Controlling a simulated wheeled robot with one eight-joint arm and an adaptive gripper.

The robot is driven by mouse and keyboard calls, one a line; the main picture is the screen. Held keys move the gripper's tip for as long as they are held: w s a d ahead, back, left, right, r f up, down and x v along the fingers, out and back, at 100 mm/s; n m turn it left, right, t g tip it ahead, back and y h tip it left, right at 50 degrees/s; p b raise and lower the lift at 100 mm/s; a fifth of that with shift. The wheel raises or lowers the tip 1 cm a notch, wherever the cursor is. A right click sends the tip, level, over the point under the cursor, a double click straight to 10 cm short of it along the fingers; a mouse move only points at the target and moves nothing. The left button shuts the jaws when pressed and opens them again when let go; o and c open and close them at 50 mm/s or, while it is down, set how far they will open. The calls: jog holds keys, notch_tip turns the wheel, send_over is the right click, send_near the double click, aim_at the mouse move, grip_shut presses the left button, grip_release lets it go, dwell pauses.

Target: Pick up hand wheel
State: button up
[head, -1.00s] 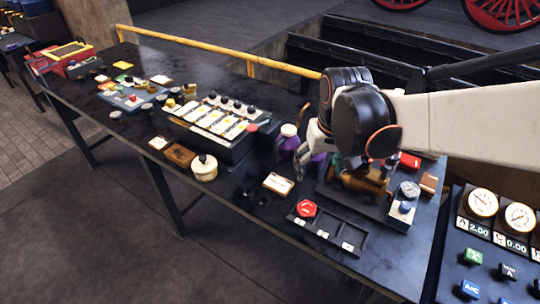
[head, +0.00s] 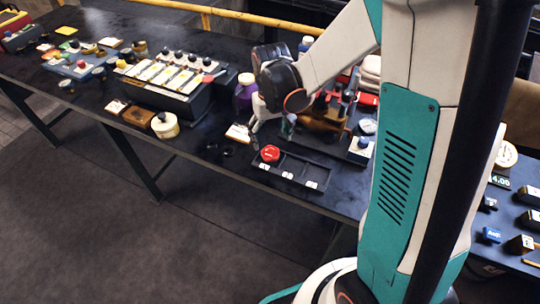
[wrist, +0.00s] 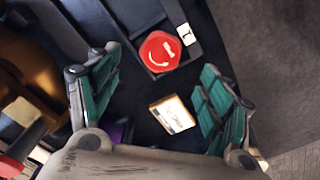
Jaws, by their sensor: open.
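The red hand wheel (head: 270,153) is a round red disc with white marks on top. It sits in the left compartment of a black divided tray (head: 317,171) near the table's front edge. In the wrist view the wheel (wrist: 160,51) shows beyond the fingers, near the top of the picture. My gripper (head: 272,126) points down behind the wheel in the head view. Its two green-padded fingers are spread wide in the wrist view (wrist: 157,98), with nothing between them touching. A small white-faced card block (wrist: 172,114) lies below the gap.
A bronze valve assembly (head: 322,122) stands right of my gripper. A purple-bodied bottle (head: 244,92) stands behind it. A cream round pot (head: 165,125) and a switch box (head: 165,80) are to the left. The tray's other compartments look empty.

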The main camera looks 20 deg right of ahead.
aim_at(270, 152)
jog(key=shift+a+f+b, duration=0.1)
jog(key=shift+f+b, duration=1.15)
jog(key=shift+f, duration=2.15)
jog(key=shift+s, duration=0.1)
jog(key=shift+c, duration=0.6)
jog(key=c, duration=1.3)
